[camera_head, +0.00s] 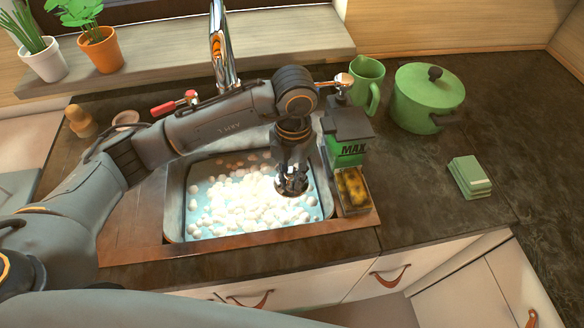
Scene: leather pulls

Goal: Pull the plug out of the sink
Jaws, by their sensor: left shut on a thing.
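The sink (173,205) is set in the counter and holds water covered with white foam balls. My left arm reaches across it from the left. My left gripper (291,188) points down into the right part of the sink, at the foam. It is shut on what seems to be the plug, which is mostly hidden by the fingers and foam. I cannot tell whether the plug is in or out of the drain. My right gripper is not in view.
A chrome faucet (223,55) with a red-handled tap (174,104) stands behind the sink.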

